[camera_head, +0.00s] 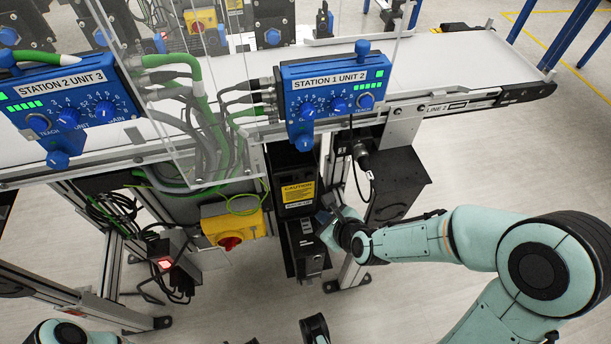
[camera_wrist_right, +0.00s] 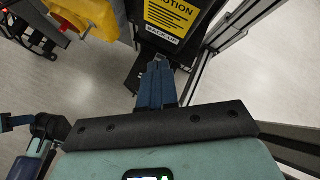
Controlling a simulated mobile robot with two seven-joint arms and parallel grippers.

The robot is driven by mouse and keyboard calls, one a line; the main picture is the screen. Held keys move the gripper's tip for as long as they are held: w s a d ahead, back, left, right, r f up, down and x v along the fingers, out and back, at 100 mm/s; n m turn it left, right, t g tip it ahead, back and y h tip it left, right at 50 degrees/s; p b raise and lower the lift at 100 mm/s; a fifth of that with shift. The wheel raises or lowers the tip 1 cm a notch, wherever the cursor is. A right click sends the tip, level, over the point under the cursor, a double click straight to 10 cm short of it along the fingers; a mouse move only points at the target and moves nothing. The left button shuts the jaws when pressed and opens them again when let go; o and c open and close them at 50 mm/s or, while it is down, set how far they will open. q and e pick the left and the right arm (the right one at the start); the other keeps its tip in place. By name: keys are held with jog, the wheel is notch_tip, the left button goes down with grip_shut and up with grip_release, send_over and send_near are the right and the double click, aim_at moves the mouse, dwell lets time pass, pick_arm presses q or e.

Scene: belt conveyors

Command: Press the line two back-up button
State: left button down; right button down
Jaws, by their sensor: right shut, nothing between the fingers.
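A black box with a yellow caution label (camera_head: 298,192) hangs under the conveyor, beside the rail marked LINE 2 (camera_head: 437,107). A small BACK-UP label sits below the yellow one; it also shows in the right wrist view (camera_wrist_right: 162,32). My right gripper (camera_head: 325,216) is at the lower front of this box, its fingers shut and empty. In the right wrist view the closed fingers (camera_wrist_right: 157,78) point toward the box just below the BACK-UP label. I cannot make out the button itself or tell whether the fingers touch it.
A yellow box with a red knob (camera_head: 230,241) hangs left of the black box. Blue station units (camera_head: 334,92) and cables are above. A metal leg (camera_head: 352,268) stands close to the right gripper. A red-lit device (camera_head: 165,263) is farther left. Open floor lies at right.

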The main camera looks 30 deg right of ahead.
aim_at(310, 176)
jog(key=shift+r, duration=0.1)
dwell(0.3)
jog(key=w+d, duration=0.2)
jog(key=w, duration=0.6)
jog(key=shift+w, duration=0.3)
dwell(1.8)
jog(key=shift+w+d+b, duration=0.15)
jog(key=shift+w+b, duration=0.3)
